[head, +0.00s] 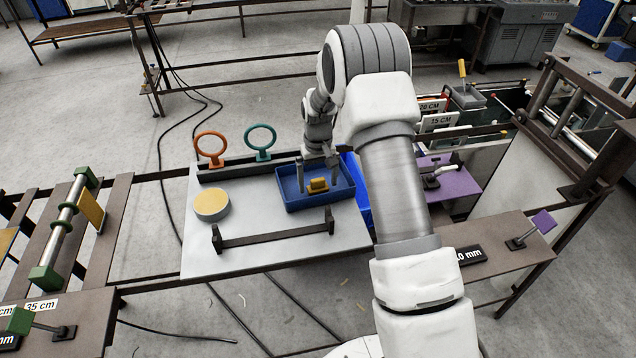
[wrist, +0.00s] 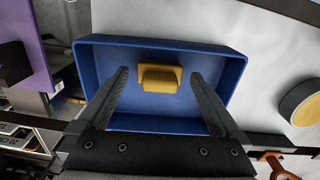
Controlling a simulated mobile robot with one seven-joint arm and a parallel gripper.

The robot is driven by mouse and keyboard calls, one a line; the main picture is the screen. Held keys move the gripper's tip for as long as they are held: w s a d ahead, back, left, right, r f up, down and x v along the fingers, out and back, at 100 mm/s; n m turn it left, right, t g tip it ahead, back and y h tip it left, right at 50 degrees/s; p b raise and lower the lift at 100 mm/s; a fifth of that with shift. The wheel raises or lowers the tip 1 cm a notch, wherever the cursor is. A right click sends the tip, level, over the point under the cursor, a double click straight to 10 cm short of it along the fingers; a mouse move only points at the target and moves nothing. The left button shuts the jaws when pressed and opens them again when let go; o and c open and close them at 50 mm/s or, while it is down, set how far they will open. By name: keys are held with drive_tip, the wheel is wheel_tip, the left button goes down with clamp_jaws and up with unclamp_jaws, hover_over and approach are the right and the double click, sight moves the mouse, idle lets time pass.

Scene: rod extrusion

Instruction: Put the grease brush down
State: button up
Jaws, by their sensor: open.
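A blue tray (head: 290,201) lies on the pale board, and it fills the middle of the wrist view (wrist: 236,75). A yellow block with a raised middle (head: 318,185) rests on the tray floor; it also shows in the wrist view (wrist: 160,78). I cannot tell for sure whether this is the grease brush. My gripper (head: 316,178) points down over the tray. Its fingers are apart, one on each side of the yellow block in the wrist view (wrist: 160,92), with nothing held between them. A yellow handle (head: 461,69) stands upright in a grey box at the back right.
A round yellow-topped disc (head: 212,204) sits on the left. A dark bar with upright ends (head: 275,236) lies in front. A purple plate (head: 450,182) is to the right. The board's front left is clear.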

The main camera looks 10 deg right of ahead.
wheel_tip(320, 180, up, 11)
drive_tip(key=b, duration=0.1)
wheel_tip(320, 180, up, 9)
drive_tip(key=t, duration=0.1)
hover_over(318, 180)
drive_tip(key=s, duration=0.5)
drive_tip(key=s+r+t, duration=0.2)
drive_tip(key=s+r, duration=0.3)
drive_tip(key=s, duration=0.4)
drive_tip(key=s+r+t, duration=0.1)
drive_tip(key=s+r, duration=0.5)
drive_tip(key=s, duration=0.2)
drive_tip(key=s+f+m+t, duration=0.1)
drive_tip(key=s+f, duration=0.1)
drive_tip(key=s, duration=0.9)
drive_tip(key=shift+a+t, duration=0.15)
drive_tip(key=shift+t, duration=0.15)
